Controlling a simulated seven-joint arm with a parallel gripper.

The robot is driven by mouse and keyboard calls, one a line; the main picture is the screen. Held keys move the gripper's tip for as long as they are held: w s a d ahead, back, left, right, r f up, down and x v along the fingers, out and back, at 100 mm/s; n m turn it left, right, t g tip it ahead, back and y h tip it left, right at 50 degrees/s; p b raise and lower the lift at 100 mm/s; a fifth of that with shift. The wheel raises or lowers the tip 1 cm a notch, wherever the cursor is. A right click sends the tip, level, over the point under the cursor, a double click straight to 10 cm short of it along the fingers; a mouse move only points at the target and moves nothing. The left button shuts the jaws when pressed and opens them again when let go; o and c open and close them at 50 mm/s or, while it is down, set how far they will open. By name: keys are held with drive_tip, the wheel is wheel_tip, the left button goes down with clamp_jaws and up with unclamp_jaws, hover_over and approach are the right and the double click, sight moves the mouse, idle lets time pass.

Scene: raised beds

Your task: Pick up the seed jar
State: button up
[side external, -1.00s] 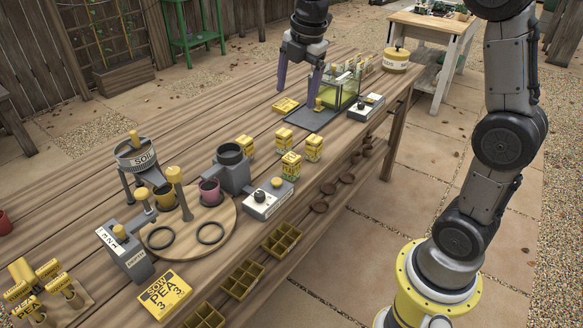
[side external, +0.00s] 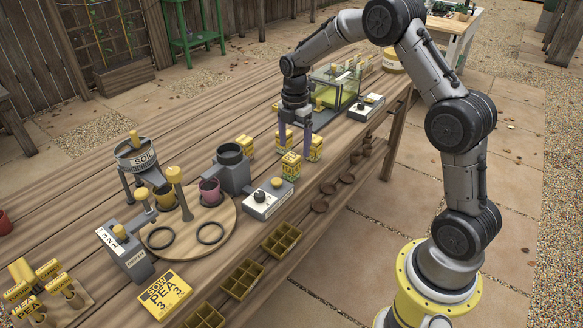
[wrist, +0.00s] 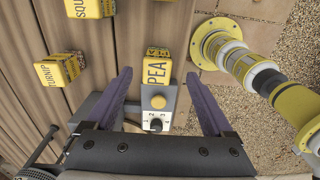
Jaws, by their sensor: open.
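Several small square yellow jars stand on the wooden bench. The one labelled PEA (wrist: 156,72) lies between my finger lines in the wrist view; it also shows in the side external view (side external: 291,167). My gripper (side external: 295,149) points down with its purple fingers apart, close over this jar; I cannot tell whether they touch it. In the wrist view my gripper (wrist: 157,73) is open and empty. The jars labelled TURNIP (wrist: 57,71) and SQUASH (wrist: 95,8) stand to its left. Another jar (side external: 316,149) stands just right of my gripper.
A white dial box (side external: 267,200) stands in front of the PEA jar. A grey cup holder (side external: 232,172) is to the left.

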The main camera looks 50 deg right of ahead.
sight(291, 156)
drive_tip(key=shift+w+a+f, duration=0.1)
drive_tip(key=shift+a+f, duration=0.05)
drive_tip(key=shift+f, duration=0.8)
drive_tip(key=shift+w+a+f, duration=0.1)
drive_tip(key=shift+a+f, duration=0.05)
drive_tip(key=shift+f, duration=0.75)
drive_tip(key=shift+a+f, duration=0.15)
drive_tip(key=shift+f, duration=0.8)
clamp_jaws()
